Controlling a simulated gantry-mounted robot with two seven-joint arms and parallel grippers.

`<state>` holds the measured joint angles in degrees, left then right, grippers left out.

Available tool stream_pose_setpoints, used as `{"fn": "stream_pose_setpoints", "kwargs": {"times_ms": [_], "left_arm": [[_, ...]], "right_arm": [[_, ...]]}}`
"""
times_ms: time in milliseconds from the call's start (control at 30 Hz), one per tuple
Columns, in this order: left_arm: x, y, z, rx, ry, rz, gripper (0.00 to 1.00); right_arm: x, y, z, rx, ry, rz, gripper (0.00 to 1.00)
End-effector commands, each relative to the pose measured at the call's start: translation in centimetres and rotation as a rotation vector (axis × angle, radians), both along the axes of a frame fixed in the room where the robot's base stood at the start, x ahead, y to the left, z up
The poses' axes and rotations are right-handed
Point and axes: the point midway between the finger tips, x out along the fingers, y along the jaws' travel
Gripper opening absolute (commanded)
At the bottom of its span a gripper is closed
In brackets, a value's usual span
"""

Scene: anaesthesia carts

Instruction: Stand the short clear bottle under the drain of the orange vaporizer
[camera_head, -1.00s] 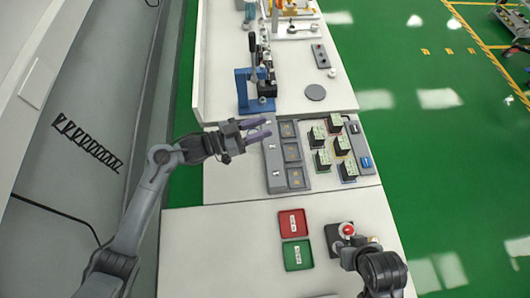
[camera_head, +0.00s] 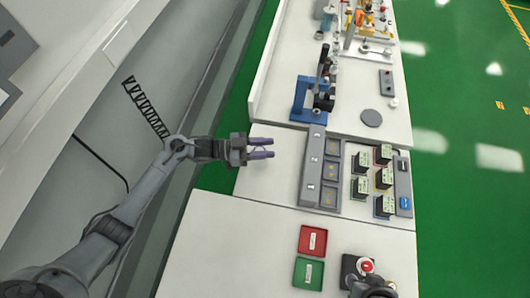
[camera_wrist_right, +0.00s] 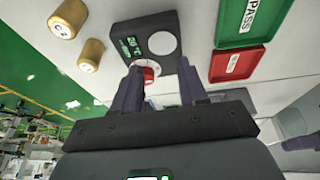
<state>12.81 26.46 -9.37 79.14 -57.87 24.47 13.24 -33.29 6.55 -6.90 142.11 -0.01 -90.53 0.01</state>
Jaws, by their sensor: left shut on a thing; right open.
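I cannot make out the short clear bottle for certain in either view. Orange and yellow parts (camera_head: 362,20) stand at the far end of the bench, too small to identify as the vaporizer. My left gripper (camera_head: 261,148) is above the bench, left of the grey panel. Its fingers have a narrow gap, and what they hold cannot be made out. My right gripper (camera_wrist_right: 160,88) is open over a black device (camera_wrist_right: 160,42) with a lit display. A red-topped piece with a pale rim (camera_wrist_right: 148,75) shows between its fingers. This red top (camera_head: 366,266) also shows in the head view.
A red tray (camera_head: 312,240) and a green tray (camera_head: 308,273) lie left of the black device. Several dark boxes with pale green tops (camera_head: 383,180) stand by the grey panel (camera_head: 311,165). A blue press-like stand (camera_head: 305,100) and grey disc (camera_head: 371,118) are farther back.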

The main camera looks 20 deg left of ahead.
Motion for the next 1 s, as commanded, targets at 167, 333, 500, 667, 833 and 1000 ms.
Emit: {"fn": "stream_pose_setpoints", "kwargs": {"times_ms": [167, 333, 500, 667, 833, 1000], "left_arm": [[0.0, -0.1, -2.4, -0.001, 0.002, 0.0, 0.0], [0.0, 0.0, -3.7, 0.0, 0.001, 0.0, 0.0], [0.0, -0.1, -3.7, 0.0, 0.0, -0.001, 0.0], [0.0, -0.1, -3.8, 0.0, 0.0, -0.001, 0.0], [0.0, -0.1, -4.0, 0.001, 0.0, -0.001, 0.47], [0.0, -0.1, -4.0, 0.001, 0.0, -0.001, 0.62]], "right_arm": [[0.0, 0.0, -0.5, -0.001, 0.0, 0.001, 0.43], [0.0, -0.1, -0.7, -0.005, -0.001, 0.004, 0.43], [0.0, -0.2, -0.6, -0.01, -0.001, 0.006, 0.43], [0.0, -0.3, -0.8, -0.01, -0.001, 0.006, 0.43], [0.0, -0.2, -0.9, -0.009, 0.0, 0.006, 0.43], [0.0, -0.2, -0.9, -0.007, -0.001, 0.004, 0.43]]}}
